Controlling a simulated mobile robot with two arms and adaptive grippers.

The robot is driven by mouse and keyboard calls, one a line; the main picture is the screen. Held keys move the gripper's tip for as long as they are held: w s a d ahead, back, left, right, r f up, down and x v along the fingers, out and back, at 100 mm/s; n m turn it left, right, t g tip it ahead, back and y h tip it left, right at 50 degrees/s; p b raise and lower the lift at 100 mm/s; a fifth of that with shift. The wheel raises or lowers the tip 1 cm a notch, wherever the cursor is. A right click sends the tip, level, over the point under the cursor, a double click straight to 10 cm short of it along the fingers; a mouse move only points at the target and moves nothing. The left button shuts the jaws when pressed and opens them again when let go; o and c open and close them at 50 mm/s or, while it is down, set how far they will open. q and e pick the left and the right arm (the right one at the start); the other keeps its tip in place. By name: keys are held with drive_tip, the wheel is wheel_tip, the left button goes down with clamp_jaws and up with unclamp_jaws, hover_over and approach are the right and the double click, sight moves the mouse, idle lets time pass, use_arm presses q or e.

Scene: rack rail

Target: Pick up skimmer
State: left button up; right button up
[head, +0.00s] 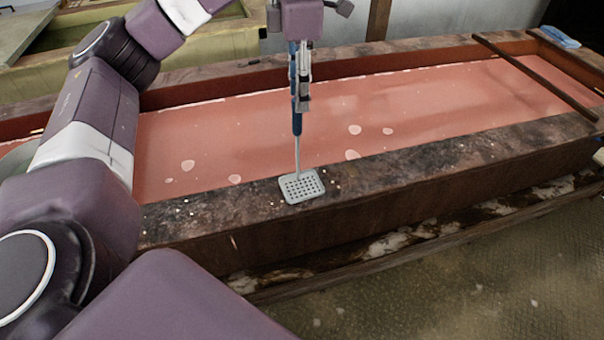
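The skimmer (302,186) has a pale grey, square perforated head, a thin metal rod and a blue handle. It is upright, with its head at the front rim of the long trough (400,165); I cannot tell whether the head touches the rim. My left gripper (303,100) points down from the top of the picture and is shut on the blue handle. The gripper hides part of the handle. My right gripper is not in view.
The trough holds pinkish-red liquid with pale foam patches. A dark wooden bar (535,73) lies across its right end. A blue object (559,37) sits at the far right corner. A greenish-yellow tank (200,48) stands behind left. The floor at front right is clear.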

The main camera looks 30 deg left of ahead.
sight(298, 125)
use_arm(q)
drive_tip(key=shift+w+f+b, duration=0.1)
drive_tip(key=shift+f+b, duration=0.25)
drive_tip(key=shift+f, duration=0.7)
drive_tip(key=f, duration=0.2)
drive_tip(key=f+p, duration=0.1)
drive_tip(key=f, duration=0.1)
drive_tip(key=f+p, duration=0.1)
drive_tip(key=f, duration=0.1)
drive_tip(key=shift+a+f, duration=0.4)
drive_tip(key=shift+w+f, duration=0.1)
drive_tip(key=shift+f, duration=0.15)
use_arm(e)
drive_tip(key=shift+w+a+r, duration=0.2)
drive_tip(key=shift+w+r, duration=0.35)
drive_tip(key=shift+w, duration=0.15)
use_arm(q)
drive_tip(key=shift+c, duration=0.7)
clamp_jaws()
